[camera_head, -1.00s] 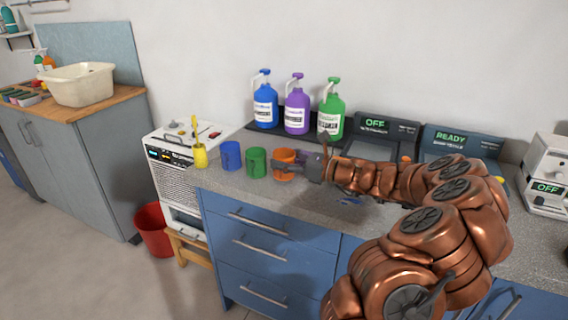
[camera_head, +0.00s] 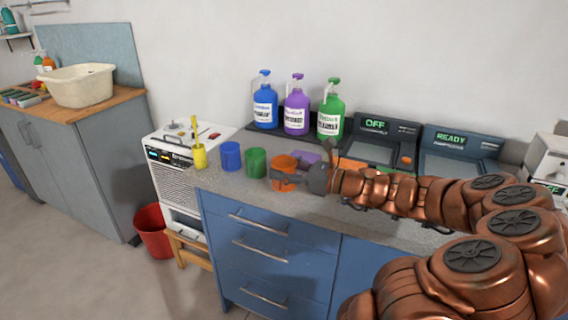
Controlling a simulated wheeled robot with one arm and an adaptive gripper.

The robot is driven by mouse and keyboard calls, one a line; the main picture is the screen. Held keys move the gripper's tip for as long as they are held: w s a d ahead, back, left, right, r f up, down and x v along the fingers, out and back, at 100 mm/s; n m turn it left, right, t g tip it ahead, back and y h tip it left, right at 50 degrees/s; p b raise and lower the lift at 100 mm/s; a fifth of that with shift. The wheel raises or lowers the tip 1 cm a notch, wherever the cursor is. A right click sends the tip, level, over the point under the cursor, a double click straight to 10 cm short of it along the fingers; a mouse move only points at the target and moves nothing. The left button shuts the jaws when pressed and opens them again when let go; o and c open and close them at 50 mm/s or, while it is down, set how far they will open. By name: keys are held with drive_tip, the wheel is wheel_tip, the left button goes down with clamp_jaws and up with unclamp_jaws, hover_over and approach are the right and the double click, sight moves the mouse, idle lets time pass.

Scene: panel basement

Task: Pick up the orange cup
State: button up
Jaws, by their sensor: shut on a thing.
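The orange cup (camera_head: 284,165) stands upright near the front edge of the grey counter, or just above it; I cannot tell whether its base touches. My gripper (camera_head: 288,178) reaches in from the right with its fingers at the cup, shut on it. One dark finger crosses the front of the cup and hides part of its lower side.
A green cup (camera_head: 255,162) is close to the left, then a blue cup (camera_head: 230,156) and a yellow cup (camera_head: 199,156) with tools. A purple cup (camera_head: 307,158) sits behind my gripper. Blue, purple and green pump bottles (camera_head: 329,118) stand behind. Device screens (camera_head: 378,142) are at right.

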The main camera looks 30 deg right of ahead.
sight(284, 184)
drive_tip(key=s+a, duration=0.4)
drive_tip(key=s, duration=0.2)
drive_tip(key=shift+s+a+r, duration=0.2)
drive_tip(key=shift+r, duration=0.2)
drive_tip(key=shift+s+b, duration=0.1)
drive_tip(key=shift+b, duration=0.2)
idle(1.9)
